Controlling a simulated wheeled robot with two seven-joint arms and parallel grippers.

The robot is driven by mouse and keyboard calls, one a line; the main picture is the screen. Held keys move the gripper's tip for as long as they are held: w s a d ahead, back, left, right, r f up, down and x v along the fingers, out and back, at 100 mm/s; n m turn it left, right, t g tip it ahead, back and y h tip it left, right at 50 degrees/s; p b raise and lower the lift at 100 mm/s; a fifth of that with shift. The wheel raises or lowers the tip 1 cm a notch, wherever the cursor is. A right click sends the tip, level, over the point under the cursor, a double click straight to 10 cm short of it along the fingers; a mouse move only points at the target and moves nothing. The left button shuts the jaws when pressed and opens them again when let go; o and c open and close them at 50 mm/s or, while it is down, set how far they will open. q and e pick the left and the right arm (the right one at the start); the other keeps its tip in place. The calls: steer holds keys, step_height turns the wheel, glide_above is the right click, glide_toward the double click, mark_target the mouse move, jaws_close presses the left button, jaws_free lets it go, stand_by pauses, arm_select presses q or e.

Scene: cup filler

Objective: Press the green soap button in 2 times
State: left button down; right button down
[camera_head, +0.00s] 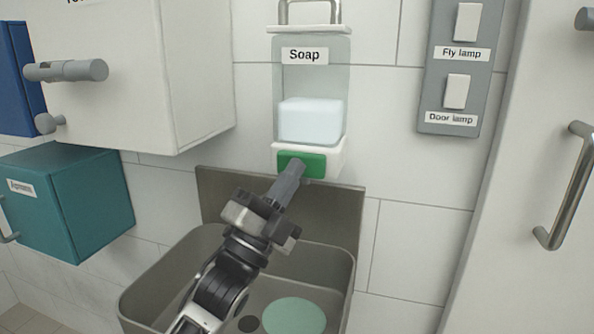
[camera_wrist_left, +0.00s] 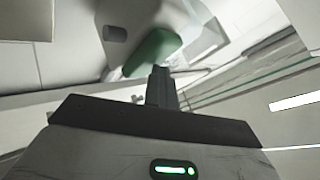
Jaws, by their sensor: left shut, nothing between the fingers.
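The soap dispenser (camera_head: 338,80) is a clear box labelled "Soap" on the tiled wall, with pale soap inside. Its green button (camera_head: 315,166) sits at the bottom front; it also shows in the left wrist view (camera_wrist_left: 152,50). My left gripper (camera_head: 297,167) is shut and empty, with its fingertips at the left part of the green button. In the left wrist view its fingers (camera_wrist_left: 160,75) reach the button's lower edge. I cannot tell whether they touch it or how far in the button is. My right gripper is not in view.
A grey sink (camera_head: 340,262) with a pale green disc (camera_head: 293,317) in it lies below my left arm. A white cabinet (camera_head: 130,110) and a teal box (camera_head: 90,205) are on the left. A switch panel (camera_head: 459,65) and a door handle (camera_head: 566,185) are on the right.

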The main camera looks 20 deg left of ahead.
arm_select(q)
steer(key=shift+w+a+f+y, duration=0.2)
steer(key=shift+w+f+y, duration=0.1)
steer(key=shift+y, duration=0.2)
steer(key=shift+s+d+f, duration=0.1)
steer(key=shift+s+f, duration=0.15)
steer(key=shift+s, duration=0.5)
steer(key=shift+s+p, duration=0.5)
steer(key=shift+s, duration=1.6)
steer(key=shift+r, duration=0.1)
